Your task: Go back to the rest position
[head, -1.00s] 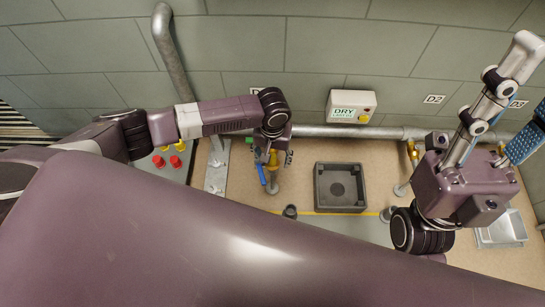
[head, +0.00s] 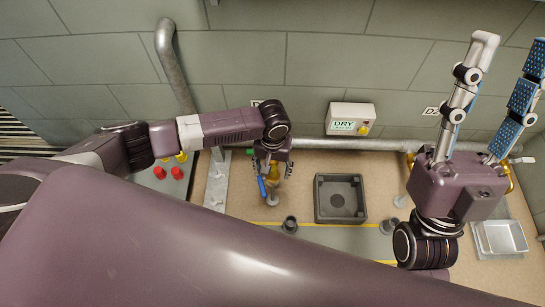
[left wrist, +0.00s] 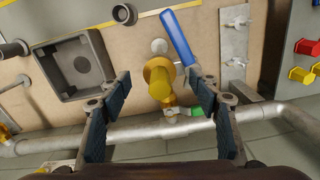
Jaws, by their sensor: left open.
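My left gripper (head: 273,172) points down over a brass valve with a blue lever at the back of the bench. In the left wrist view my left gripper's fingers (left wrist: 158,82) are spread wide, with the brass valve (left wrist: 160,82) and its blue lever (left wrist: 179,38) in the gap between them. The fingers look clear of the valve, but the lever's lower end is close to one finger. My right gripper (head: 512,62) is raised at the right with its blue-padded fingers pointing up and apart, and it is empty.
A grey pipe (head: 315,143) runs along the wall below the DRY box (head: 350,118). A dark square tray (head: 340,214) sits right of the valve.

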